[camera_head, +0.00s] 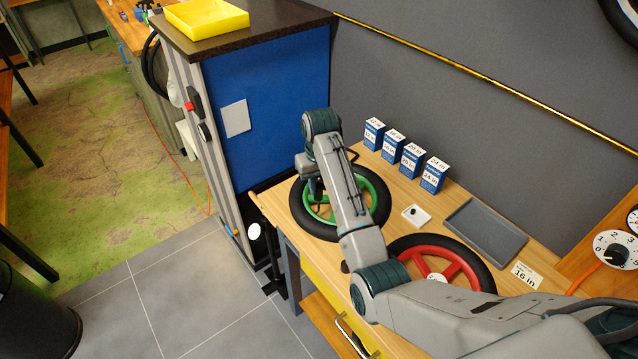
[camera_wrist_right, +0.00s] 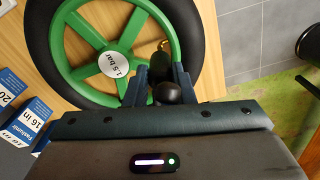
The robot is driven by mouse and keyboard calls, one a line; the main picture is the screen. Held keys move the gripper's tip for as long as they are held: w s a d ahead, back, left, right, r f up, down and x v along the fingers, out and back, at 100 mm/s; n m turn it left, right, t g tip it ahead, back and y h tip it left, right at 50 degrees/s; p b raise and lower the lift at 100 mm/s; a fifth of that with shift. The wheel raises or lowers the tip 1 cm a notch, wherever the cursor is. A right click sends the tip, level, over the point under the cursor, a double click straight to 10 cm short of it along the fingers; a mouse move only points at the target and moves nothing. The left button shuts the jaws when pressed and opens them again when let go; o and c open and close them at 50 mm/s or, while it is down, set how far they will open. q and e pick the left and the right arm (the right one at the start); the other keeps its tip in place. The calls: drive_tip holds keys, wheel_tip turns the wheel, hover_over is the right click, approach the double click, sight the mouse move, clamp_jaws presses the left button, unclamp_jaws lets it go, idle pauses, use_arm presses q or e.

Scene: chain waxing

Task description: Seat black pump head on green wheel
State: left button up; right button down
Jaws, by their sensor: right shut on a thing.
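The green wheel (camera_head: 378,196) with its black tyre lies flat at the far left end of the wooden table. In the right wrist view, the green wheel (camera_wrist_right: 82,72) shows a round hub label reading "1.5 bar". My right gripper (camera_wrist_right: 160,84) is shut on the black pump head (camera_wrist_right: 168,94), a dark rounded piece between its fingers. A small brass-coloured piece (camera_wrist_right: 163,46) shows just beyond the fingertips, by the green rim. I cannot tell whether the pump head touches it. In the head view my right arm hides most of the gripper (camera_head: 316,187) over the wheel. My left gripper is not in view.
A red wheel (camera_head: 468,264) lies beside the green one. Several blue and white boxes (camera_head: 411,160) stand along the back. A grey tray (camera_head: 486,231), a small white piece with a black knob (camera_head: 416,214) and a "16 in" card (camera_head: 526,276) lie to the right.

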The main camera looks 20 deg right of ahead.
drive_tip(key=shift+f, duration=1)
idle(0.5)
drive_tip(key=c, duration=1.1)
unclamp_jaws()
drive_tip(key=shift+c, duration=0.2)
drive_tip(key=shift+r, duration=0.1)
